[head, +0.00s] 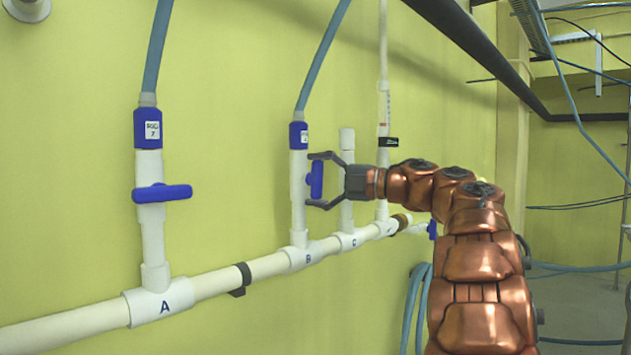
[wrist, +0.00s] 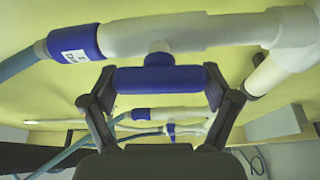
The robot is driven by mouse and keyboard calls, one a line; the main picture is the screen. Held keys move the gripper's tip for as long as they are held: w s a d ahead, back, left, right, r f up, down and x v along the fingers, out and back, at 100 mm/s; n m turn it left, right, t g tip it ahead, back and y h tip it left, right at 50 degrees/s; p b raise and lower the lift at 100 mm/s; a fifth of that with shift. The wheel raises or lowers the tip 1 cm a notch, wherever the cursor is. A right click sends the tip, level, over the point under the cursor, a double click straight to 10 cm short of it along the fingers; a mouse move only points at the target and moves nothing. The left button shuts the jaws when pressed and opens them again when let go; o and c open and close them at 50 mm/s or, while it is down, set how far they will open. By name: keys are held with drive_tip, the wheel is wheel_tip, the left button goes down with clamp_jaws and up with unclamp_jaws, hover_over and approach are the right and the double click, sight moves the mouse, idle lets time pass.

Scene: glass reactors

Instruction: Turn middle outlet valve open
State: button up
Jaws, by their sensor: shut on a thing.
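The middle outlet valve is on the white riser pipe (head: 299,215) above the tee marked B (head: 307,256). Its blue handle (head: 316,180) stands upright, in line with the pipe. My gripper (head: 313,180) reaches in from the right and is shut on this handle, with one finger at its upper end and one at its lower end. In the wrist view the blue handle (wrist: 158,80) lies between the two dark fingers of my gripper (wrist: 158,84), parallel to the white pipe (wrist: 200,35) behind it.
Riser A has a blue valve handle (head: 162,193) lying crosswise to its pipe. Short riser C (head: 347,190) stands behind my gripper, close to the right of B. The white manifold (head: 240,278) runs below along the yellow wall (head: 230,110). Blue hoses (head: 323,55) rise above the outlets.

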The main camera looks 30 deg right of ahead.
drive_tip(key=o, duration=0.9)
drive_tip(key=v, duration=1.2)
